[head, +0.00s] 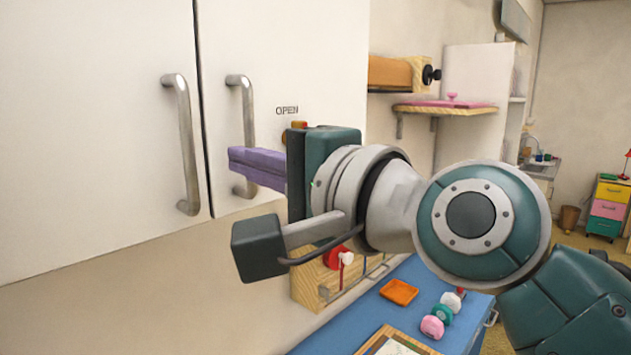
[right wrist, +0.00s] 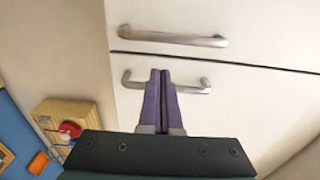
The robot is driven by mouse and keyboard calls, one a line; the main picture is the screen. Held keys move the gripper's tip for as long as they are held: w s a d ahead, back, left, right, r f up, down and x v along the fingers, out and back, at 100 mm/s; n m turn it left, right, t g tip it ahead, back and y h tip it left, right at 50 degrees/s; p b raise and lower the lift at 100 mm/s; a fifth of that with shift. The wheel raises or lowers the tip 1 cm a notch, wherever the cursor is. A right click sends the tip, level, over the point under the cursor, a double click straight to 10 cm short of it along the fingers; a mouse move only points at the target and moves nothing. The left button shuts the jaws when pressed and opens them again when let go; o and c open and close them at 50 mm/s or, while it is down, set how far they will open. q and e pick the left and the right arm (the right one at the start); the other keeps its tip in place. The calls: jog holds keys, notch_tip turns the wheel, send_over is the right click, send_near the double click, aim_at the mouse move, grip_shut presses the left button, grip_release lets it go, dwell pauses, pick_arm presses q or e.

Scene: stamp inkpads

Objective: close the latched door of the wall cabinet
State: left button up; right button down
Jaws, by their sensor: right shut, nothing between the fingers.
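The white wall cabinet has a left door (head: 80,120) and a right door (head: 300,50), each with a vertical metal bar handle. A thin dark gap runs between them; both look shut or nearly so, and I cannot tell if either is latched. "OPEN" is printed on the right door. My right gripper (head: 232,160) is shut and empty, its purple fingers pointing at the right door and overlapping its handle (head: 247,110). In the right wrist view the fingertips (right wrist: 160,73) overlap that handle (right wrist: 192,86); contact is unclear. My left gripper is not in view.
A small orange part (head: 296,126) shows partly behind my right gripper. Below is a blue surface (head: 360,310) with an orange tray (head: 399,292) and pink, green and white round items. A wooden box (head: 315,285) with a red-and-white knob stands by the wall. A shelf (head: 445,110) is further right.

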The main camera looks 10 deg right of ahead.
jog(key=s+d+f+n+g+h+p, duration=0.2)
jog(key=s+d, duration=0.4)
jog(key=s, duration=0.3)
jog(key=s+d+f+n+g+h+p, duration=0.3)
jog(key=s+d+f+n+g+h, duration=0.2)
jog(key=s, duration=0.5)
jog(key=s+d+f+n+g+h+p, duration=0.2)
jog(key=s+d+f+n+g+h, duration=0.1)
jog(key=s+d+f, duration=0.4)
jog(key=s+d+n+g, duration=0.1)
jog(key=s+n, duration=0.1)
jog(key=s, duration=0.1)
jog(key=shift+f+n, duration=0.25)
jog(key=shift+n, duration=0.15)
jog(key=shift+w, duration=0.1)
jog(key=c, duration=1.5)
grip_release()
